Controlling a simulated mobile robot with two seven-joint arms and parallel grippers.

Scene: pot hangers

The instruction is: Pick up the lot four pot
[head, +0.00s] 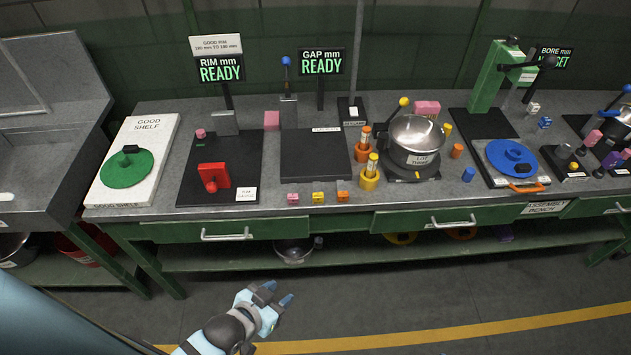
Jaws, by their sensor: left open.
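A shiny steel pot (414,138) stands upright on a dark fixture on the bench. A pale label on its front starts with "LOT"; the second word is too small to read surely. A steel vessel (293,252) sits on the green lower shelf, its label not readable. Another steel pot (627,113) is cut off at the right edge. I cannot tell which of these is lot four. My left gripper (276,293) is open and empty, low in front of the bench and apart from every pot. My right gripper is out of view.
Orange and yellow posts (369,172) stand close left of the middle pot. A green lid (127,167) lies on the good shelf at left, and a blue lid (512,157) at right. Drawer handles (226,235) jut from the bench front. The floor before it is clear.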

